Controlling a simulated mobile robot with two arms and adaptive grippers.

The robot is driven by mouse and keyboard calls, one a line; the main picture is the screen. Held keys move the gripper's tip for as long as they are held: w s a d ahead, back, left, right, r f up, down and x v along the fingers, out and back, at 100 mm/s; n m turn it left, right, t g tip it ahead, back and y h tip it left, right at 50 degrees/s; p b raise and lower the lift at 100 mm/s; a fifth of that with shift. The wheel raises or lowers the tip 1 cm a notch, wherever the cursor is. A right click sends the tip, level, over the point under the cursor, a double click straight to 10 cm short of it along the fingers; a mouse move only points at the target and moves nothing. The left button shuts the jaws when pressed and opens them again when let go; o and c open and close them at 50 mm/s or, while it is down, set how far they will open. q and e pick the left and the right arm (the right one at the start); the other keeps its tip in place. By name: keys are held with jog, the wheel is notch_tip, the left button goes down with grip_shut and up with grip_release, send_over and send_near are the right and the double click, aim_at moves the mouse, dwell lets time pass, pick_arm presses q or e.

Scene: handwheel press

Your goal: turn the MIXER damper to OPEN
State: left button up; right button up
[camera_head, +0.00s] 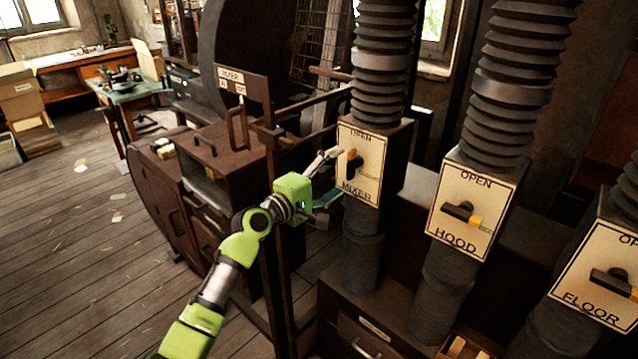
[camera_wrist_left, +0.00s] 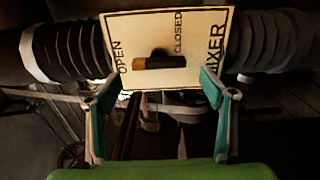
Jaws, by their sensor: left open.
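The MIXER damper panel (camera_head: 374,186) is a cream plate on a dark duct, with OPEN at its top. Its black handle with a yellow tip (camera_head: 352,155) stands upright, the tip pointing up toward OPEN. In the left wrist view the panel (camera_wrist_left: 195,25) appears turned sideways, and the handle (camera_wrist_left: 147,65) points left to OPEN, away from CLOSED. My left gripper (camera_head: 327,178) is open just left of the panel. In the left wrist view its fingertips (camera_wrist_left: 160,78) are spread wide, with the handle beyond the gap between them; no contact shows. My right gripper is not in view.
The HOOD damper (camera_head: 452,236) and the FLOOR damper (camera_head: 590,300) stand to the right, their handles pointing right. A dark machine with a handle (camera_head: 225,150) stands left of my arm. Open wooden floor (camera_head: 80,260) lies at the left.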

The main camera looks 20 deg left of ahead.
pick_arm(q)
jog(key=v, duration=0.6)
jog(key=shift+s, duration=0.25)
jog(key=s+a+f+m+g+y+b, duration=0.1)
jog(key=s+f+m+g+y, duration=0.2)
jog(key=f, duration=1.5)
jog(key=s+a+f+g+y+b, duration=0.1)
jog(key=s+f+g, duration=0.25)
jog(key=f, duration=1.55)
jog(key=s+f+m+g+y+b, duration=0.1)
jog(key=s+f+m+g+b, duration=0.2)
jog(key=s+f, duration=1.5)
jog(key=s+d+f+m+g, duration=0.1)
jog(key=s+f+m+g, duration=0.1)
jog(key=s+f, duration=0.4)
jog(key=s+d+f+m+g, duration=0.2)
jog(key=s+f+m, duration=0.3)
jog(key=s, duration=1.2)
jog(key=s+d+f+m+g+y+b, duration=0.1)
jog(key=s+d+f+m+g, duration=0.1)
jog(key=s+f, duration=0.6)
jog(key=s+m, duration=0.1)
jog(key=s, duration=0.3)
jog(key=shift+d+f+m, duration=0.2)
jog(key=shift+f+m, duration=0.1)
jog(key=shift+m, duration=0.1)
